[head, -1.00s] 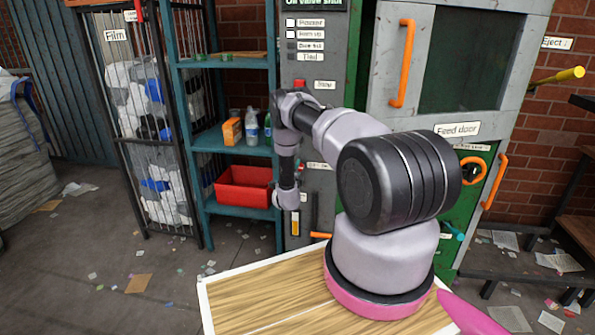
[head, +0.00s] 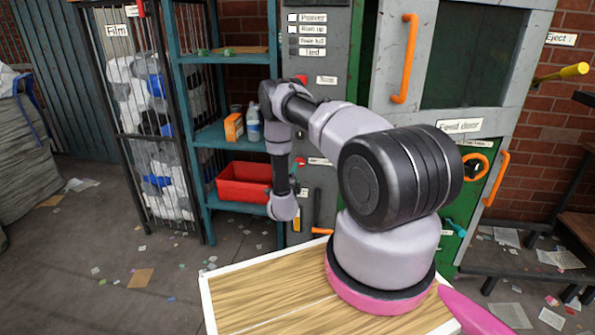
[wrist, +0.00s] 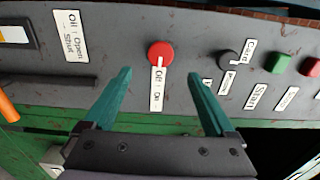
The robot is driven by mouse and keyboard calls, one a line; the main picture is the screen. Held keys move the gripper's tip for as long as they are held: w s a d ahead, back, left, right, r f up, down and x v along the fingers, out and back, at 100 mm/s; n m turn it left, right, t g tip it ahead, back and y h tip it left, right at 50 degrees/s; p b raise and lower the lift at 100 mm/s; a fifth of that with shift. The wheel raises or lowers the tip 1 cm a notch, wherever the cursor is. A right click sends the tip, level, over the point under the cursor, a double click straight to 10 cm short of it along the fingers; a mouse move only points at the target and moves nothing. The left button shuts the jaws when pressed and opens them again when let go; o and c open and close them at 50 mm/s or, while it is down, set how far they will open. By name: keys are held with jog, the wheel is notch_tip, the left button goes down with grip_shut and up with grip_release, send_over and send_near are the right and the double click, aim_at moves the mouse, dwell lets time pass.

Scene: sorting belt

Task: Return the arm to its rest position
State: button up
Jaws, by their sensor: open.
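My gripper (wrist: 160,95) shows in the wrist view with its two teal fingers spread apart and nothing between them. It faces a grey control panel (wrist: 195,25) and is apart from it as far as I can tell. A red button (wrist: 160,54) with a label below it lies ahead, between the fingers. In the head view my arm reaches from its base toward the grey machine column and bends down at its far end.
A teal shelf (head: 232,136) with a red bin (head: 243,182), a carton and bottles stands left of the arm. A film cage (head: 150,120) is farther left. The feed door (head: 458,125) with orange handles is behind the arm. Open littered floor (head: 110,255) lies at lower left.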

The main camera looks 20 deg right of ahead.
jog(key=shift+v, duration=1.1)
